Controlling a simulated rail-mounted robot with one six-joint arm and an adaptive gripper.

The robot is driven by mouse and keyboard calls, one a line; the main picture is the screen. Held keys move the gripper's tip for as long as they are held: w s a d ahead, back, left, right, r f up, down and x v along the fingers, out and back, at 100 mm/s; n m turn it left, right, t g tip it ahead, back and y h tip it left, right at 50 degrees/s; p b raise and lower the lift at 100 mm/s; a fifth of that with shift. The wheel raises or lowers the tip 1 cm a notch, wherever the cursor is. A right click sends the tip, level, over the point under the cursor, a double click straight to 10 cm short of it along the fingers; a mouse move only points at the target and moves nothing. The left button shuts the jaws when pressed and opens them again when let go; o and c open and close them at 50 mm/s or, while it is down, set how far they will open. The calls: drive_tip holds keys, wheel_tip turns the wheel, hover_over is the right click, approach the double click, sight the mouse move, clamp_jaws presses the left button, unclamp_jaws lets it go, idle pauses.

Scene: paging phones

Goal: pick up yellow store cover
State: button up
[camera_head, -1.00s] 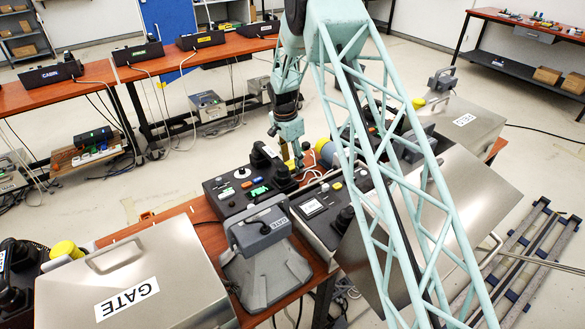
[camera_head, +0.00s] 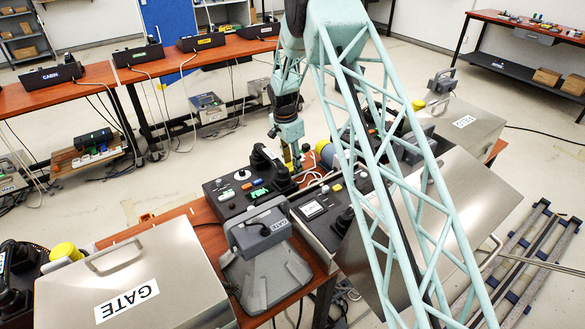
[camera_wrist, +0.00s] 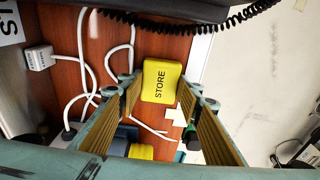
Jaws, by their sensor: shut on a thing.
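The yellow store cover (camera_wrist: 160,81) is a small square block with the word STORE on it. In the wrist view it sits between the tips of my gripper (camera_wrist: 160,88), which is shut on it. Red-brown tabletop and white cables show behind the cover. In the head view my gripper (camera_head: 292,166) is low over the work table, close behind a black control box (camera_head: 238,190).
White cables (camera_wrist: 88,70) and a black coiled cord (camera_wrist: 180,24) lie around the cover. Another yellow piece (camera_wrist: 140,151) shows between the finger bases. A grey handset stand (camera_head: 262,265) and a metal GATE case (camera_head: 140,270) stand on the near table.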

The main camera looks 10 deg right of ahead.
drive_tip(key=shift+r, duration=0.1)
wheel_tip(320, 180, up, 10)
drive_tip(key=p, duration=0.2)
idle(0.6)
idle(0.6)
